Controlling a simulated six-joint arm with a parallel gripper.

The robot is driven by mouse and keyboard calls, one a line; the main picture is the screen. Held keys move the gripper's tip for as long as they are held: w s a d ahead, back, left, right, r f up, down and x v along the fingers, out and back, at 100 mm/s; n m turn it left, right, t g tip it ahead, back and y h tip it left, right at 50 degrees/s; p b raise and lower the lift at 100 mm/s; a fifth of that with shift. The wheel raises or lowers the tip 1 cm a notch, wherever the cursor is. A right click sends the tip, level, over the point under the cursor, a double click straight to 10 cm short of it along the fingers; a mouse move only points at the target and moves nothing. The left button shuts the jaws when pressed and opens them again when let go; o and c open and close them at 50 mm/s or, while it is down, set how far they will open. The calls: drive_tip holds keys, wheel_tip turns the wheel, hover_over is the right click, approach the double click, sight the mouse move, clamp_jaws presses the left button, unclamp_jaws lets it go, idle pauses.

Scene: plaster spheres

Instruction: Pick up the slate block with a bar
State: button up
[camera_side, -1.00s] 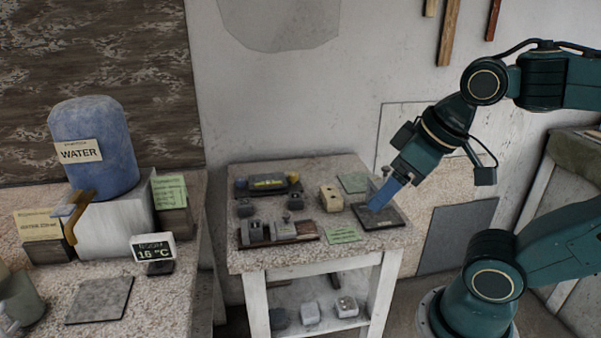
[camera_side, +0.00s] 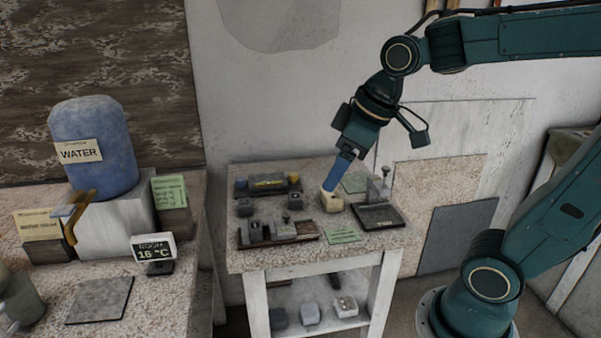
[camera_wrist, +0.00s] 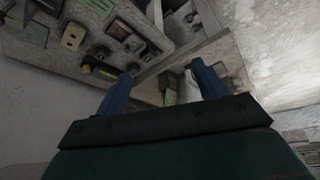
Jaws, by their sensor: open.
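My gripper (camera_side: 331,187) has blue fingers pointing down over the table, in front of or above the cream block (camera_side: 331,201). In the wrist view my gripper (camera_wrist: 161,71) is open with nothing between its fingers. Two small dark grey blocks, a left one (camera_side: 244,208) and a right one (camera_side: 296,201), stand left of the cream block. More grey pieces sit in the front tray (camera_side: 308,237). I cannot tell which grey piece is the slate block with a bar. The cream block also shows in the wrist view (camera_wrist: 73,36), left of the fingers.
A dark plate with a post (camera_side: 378,217) lies to the right. A dark holder with yellow on it (camera_side: 268,186) stands at the back. A green card (camera_side: 343,236) lies at the front. Pale blocks (camera_side: 310,313) stand on the lower shelf. The wall is close behind.

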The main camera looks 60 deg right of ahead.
drive_tip(key=w+d+f+n+g+y, duration=0.1)
drive_tip(key=w+f+n, duration=0.1)
drive_tip(key=w, duration=0.3)
drive_tip(key=w+d+f+n, duration=0.1)
drive_tip(key=w+d+f, duration=0.1)
drive_tip(key=w, duration=0.4)
drive_tip(key=n+y, duration=0.2)
drive_tip(key=n, duration=0.1)
approach(255, 225)
drive_tip(key=shift+w+a+f+g, duration=0.1)
drive_tip(key=shift+w+a+f, duration=0.1)
drive_tip(key=shift+f, duration=0.35)
drive_tip(key=shift+w+a+f+g, duration=0.1)
drive_tip(key=shift+w+a+f, duration=0.15)
drive_tip(key=shift+f, duration=0.25)
drive_tip(key=shift+w+a+f+g, duration=0.1)
drive_tip(key=shift+w+a+f, duration=0.1)
drive_tip(key=shift+f, duration=0.35)
drive_tip(key=shift+f, duration=0.1)
drive_tip(key=shift+x, duration=2.5)
drive_tip(key=c, duration=1.3)
drive_tip(key=shift+o, duration=0.2)
